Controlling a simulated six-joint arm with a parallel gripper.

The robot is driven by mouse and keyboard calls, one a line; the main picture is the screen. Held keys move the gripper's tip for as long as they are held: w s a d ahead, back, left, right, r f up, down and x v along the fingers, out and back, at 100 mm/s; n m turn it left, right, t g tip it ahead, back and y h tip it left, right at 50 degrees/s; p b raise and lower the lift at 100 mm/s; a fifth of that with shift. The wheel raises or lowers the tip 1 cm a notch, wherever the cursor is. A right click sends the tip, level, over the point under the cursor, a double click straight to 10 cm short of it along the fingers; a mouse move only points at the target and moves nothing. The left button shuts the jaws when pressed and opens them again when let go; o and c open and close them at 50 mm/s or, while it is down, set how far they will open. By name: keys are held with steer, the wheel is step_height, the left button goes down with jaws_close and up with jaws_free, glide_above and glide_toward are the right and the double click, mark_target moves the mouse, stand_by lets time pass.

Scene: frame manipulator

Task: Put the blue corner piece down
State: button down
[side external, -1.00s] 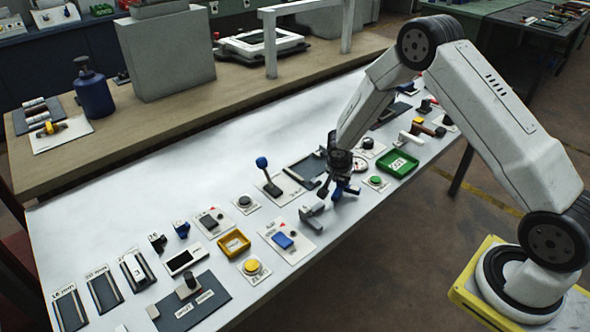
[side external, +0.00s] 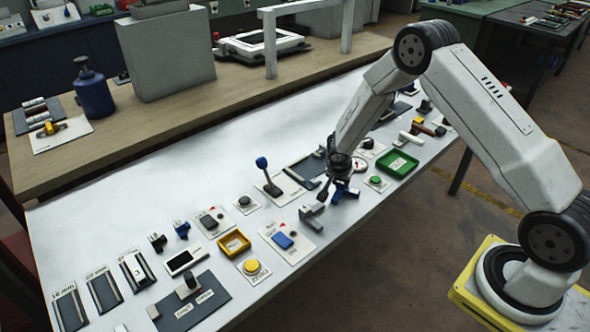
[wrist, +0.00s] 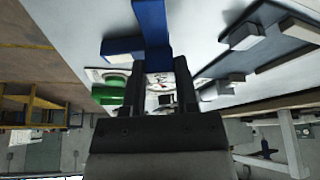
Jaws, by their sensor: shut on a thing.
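The blue corner piece (side external: 346,192) is at my gripper (side external: 334,188), low over the white table near its front edge. In the wrist view the blue piece (wrist: 152,28) extends beyond the fingertips of my gripper (wrist: 162,82), with one arm of it pointing left. My gripper is shut on it. The fingers hide part of the piece, and I cannot tell whether it touches the table.
A grey corner piece (side external: 311,217) lies just left of my gripper. A green button (side external: 376,180) and a green tray (side external: 398,164) are to the right. A blue-knobbed lever (side external: 268,178) stands to the left. The table's back left (side external: 130,190) is bare.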

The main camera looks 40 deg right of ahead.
steer(key=shift+c, duration=1.5)
jaws_free()
steer(key=shift+r, duration=0.1)
steer(key=v, duration=0.7)
steer(key=shift+a+r, duration=0.15)
steer(key=shift+r, duration=0.1)
